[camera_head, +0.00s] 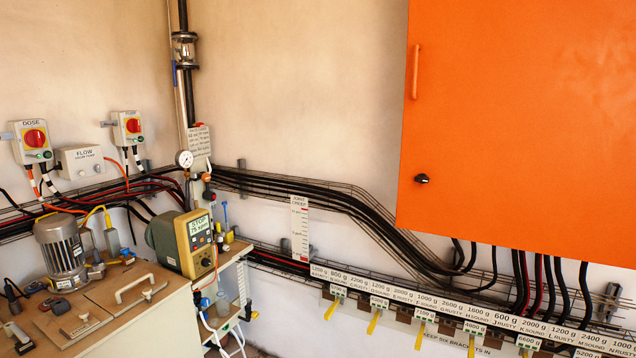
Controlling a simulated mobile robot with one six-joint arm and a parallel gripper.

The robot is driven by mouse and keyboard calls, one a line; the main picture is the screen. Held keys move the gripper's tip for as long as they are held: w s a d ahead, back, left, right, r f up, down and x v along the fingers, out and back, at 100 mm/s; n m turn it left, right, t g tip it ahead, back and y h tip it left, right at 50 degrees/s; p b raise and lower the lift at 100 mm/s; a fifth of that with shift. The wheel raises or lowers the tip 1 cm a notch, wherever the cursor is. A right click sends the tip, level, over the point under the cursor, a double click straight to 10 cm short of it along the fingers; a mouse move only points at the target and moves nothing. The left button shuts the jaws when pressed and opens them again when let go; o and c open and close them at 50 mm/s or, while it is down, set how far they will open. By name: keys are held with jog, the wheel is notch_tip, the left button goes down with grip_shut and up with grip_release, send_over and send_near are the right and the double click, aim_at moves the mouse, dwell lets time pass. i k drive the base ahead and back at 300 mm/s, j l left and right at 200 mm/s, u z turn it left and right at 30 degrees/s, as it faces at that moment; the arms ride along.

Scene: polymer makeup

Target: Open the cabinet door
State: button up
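A large orange wall cabinet (520,120) fills the upper right of the head view, and its top and right side run out of the picture. Its flat front door looks shut. A vertical orange bar handle (415,72) is near the door's left edge. Below it is a small black knob or latch (421,179). Which way the latch is turned is too small to tell. My gripper is not in view.
A beige bench (150,310) with a motor (62,250) and a yellow-fronted pump unit (190,240) stands at lower left. Black cables (330,200) run along the wall below the cabinet. A labelled rail (450,305) with yellow-handled items spans the lower right.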

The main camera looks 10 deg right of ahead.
aim_at(519, 118)
jog(key=i+l, duration=1.1)
jog(key=j+u, duration=0.05)
